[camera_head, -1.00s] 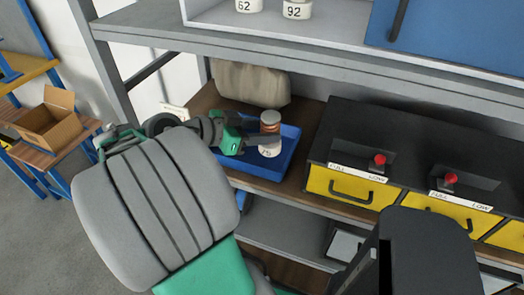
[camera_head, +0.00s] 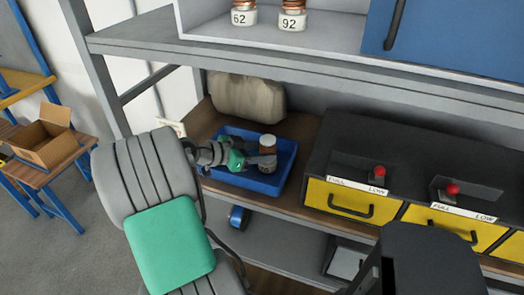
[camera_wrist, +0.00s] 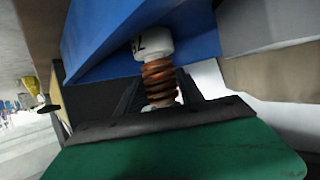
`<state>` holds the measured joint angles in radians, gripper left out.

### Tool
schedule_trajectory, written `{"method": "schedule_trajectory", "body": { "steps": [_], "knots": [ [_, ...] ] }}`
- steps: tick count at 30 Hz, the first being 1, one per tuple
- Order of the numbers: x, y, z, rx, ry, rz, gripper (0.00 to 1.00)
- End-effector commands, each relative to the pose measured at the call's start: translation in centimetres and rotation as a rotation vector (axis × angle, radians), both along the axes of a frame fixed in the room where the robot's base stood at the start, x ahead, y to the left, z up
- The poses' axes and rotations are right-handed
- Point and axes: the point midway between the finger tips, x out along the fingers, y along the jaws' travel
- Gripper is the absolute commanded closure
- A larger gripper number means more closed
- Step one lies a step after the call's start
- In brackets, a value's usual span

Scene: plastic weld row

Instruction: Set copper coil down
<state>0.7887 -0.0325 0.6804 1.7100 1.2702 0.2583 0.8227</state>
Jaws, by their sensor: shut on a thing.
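The copper coil (camera_head: 267,150) is upright, with a pale cap on top and a white numbered base. My gripper (camera_head: 260,160) reaches in from the left and is shut on it, hiding part of its middle. The wrist view shows the copper windings (camera_wrist: 158,78) between my dark fingers, with the white base pointing to the blue surface. The coil is inside the outline of the blue tray (camera_head: 286,178) on the wooden shelf. I cannot tell if its base touches the tray floor.
A beige sack (camera_head: 246,97) stands behind the tray. A dark unit with yellow drawers (camera_head: 338,198) and red knobs stands close on the right. A cardboard box (camera_head: 45,140) is far left.

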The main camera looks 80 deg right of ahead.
Motion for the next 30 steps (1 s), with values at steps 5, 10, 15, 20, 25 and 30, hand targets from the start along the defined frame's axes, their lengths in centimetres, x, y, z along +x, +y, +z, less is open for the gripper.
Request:
{"method": "schedule_trajectory", "body": {
  "steps": [5, 10, 15, 20, 25, 30],
  "knots": [
    [0.0, 0.0, -0.2, 0.0, 0.0, 0.0, 0.51],
    [0.0, 0.0, -0.2, 0.001, 0.001, 0.0, 0.37],
    [0.0, 0.0, -0.2, 0.001, 0.001, 0.0, 0.34],
    [0.0, 0.0, 0.2, 0.0, 0.0, 0.0, 0.34],
    [2.0, 1.8, 1.1, -0.001, -0.001, 0.007, 0.34],
    [5.1, 5.0, 2.9, -0.001, -0.001, 0.008, 0.34]
  ]
}}
